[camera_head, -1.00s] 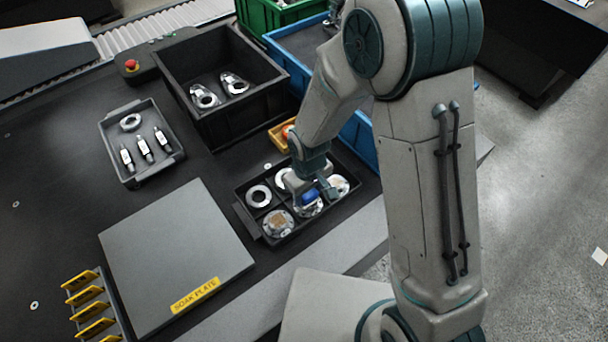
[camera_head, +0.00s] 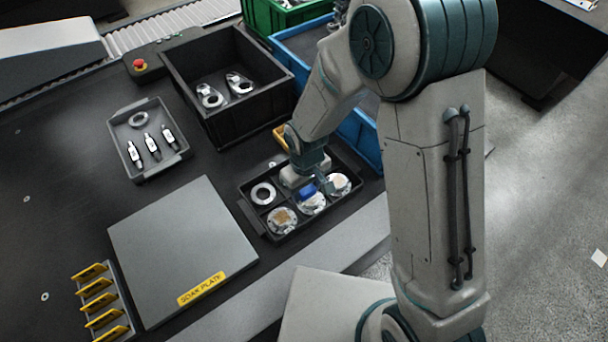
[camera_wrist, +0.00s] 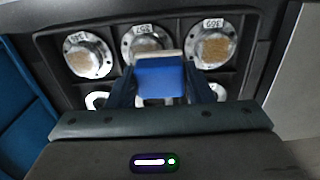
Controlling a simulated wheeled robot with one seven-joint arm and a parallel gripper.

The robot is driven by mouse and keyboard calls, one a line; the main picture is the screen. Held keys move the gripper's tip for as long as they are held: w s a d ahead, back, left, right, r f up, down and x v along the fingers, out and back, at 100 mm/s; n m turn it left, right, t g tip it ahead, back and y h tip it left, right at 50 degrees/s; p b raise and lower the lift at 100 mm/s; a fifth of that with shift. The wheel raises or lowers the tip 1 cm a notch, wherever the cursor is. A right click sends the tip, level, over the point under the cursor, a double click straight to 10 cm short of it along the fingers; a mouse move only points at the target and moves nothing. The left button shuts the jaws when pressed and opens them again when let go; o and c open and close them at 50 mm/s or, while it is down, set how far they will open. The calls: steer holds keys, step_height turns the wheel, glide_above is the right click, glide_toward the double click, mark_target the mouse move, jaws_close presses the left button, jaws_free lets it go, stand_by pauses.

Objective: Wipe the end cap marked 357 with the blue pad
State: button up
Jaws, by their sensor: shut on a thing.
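The end cap marked 357 (camera_wrist: 149,46) is the middle of three round metal caps in the wrist view, its label upside down. Brown residue shows on its face, and the blue pad hides its near part. The same cap (camera_head: 314,207) sits in the front row of a black divided tray in the head view. My gripper (camera_wrist: 163,92) is shut on the blue pad (camera_wrist: 160,78), holding it over the near side of this cap. The pad (camera_head: 307,190) also shows in the head view. I cannot tell whether it touches the cap.
Brown-patched caps (camera_wrist: 212,50) (camera_wrist: 88,55) flank it in the divided tray (camera_head: 251,222), close on both sides. A ring (camera_head: 262,193) lies in the back row. A black bin (camera_head: 225,125), a blue crate (camera_head: 366,137) and the soak plate (camera_head: 180,250) stand around.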

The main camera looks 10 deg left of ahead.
steer(key=shift+r+p, duration=1.35)
steer(key=shift+r, duration=1)
